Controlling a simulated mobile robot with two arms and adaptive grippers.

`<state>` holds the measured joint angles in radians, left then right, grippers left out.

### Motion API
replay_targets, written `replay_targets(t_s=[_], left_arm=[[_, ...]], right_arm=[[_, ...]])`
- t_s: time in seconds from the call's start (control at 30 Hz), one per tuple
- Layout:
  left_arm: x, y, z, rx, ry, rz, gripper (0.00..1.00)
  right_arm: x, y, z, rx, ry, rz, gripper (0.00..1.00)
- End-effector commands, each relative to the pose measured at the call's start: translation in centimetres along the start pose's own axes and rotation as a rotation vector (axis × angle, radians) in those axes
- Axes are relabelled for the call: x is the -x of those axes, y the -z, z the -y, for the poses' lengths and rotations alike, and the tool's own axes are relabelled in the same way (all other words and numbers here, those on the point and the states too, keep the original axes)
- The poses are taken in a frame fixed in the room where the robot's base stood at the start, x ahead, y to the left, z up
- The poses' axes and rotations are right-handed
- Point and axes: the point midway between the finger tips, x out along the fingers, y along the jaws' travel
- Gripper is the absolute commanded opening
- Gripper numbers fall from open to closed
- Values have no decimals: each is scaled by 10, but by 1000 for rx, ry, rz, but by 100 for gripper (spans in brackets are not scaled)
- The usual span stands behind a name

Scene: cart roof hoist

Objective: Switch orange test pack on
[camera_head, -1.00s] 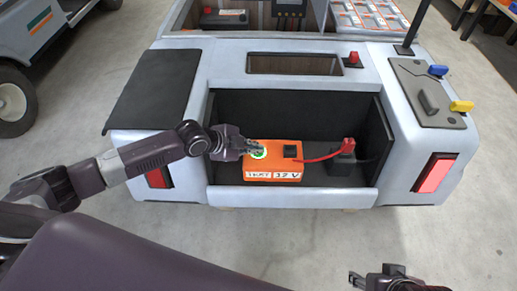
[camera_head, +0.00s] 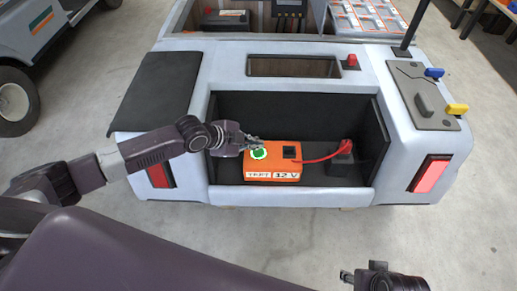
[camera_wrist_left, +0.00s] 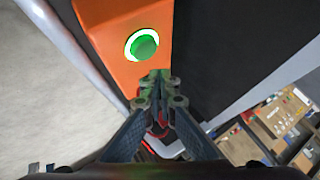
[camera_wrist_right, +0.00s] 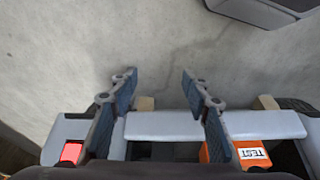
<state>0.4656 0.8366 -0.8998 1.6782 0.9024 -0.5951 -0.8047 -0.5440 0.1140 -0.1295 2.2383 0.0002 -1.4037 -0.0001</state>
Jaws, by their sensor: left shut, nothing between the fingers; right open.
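The orange test pack (camera_head: 272,166) sits in the open rear bay of the cart, with a label reading 12 V on its front. Its round green button (camera_head: 259,153) has a bright ring and also shows in the left wrist view (camera_wrist_left: 146,46). A small black block (camera_head: 290,152) is on its top. My left gripper (camera_head: 252,141) is shut and empty, just behind and above the button, with the button uncovered. In the left wrist view its fingertips (camera_wrist_left: 160,84) are close to the pack's edge.
A red cable (camera_head: 320,157) runs from the pack to a dark connector (camera_head: 342,165) at the bay's right. The bay's front lip (camera_head: 290,195) and side walls bound the space. A red switch (camera_head: 351,61) and blue and yellow levers (camera_head: 457,109) are on the deck.

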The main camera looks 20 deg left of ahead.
Motion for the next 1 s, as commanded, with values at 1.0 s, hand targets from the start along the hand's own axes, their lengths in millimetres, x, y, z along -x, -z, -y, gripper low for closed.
replay_targets(t_s=[1.0], left_arm=[[21,15,15,0,0,0,0]], right_arm=[[-94,-37,6,10,9,54,44]])
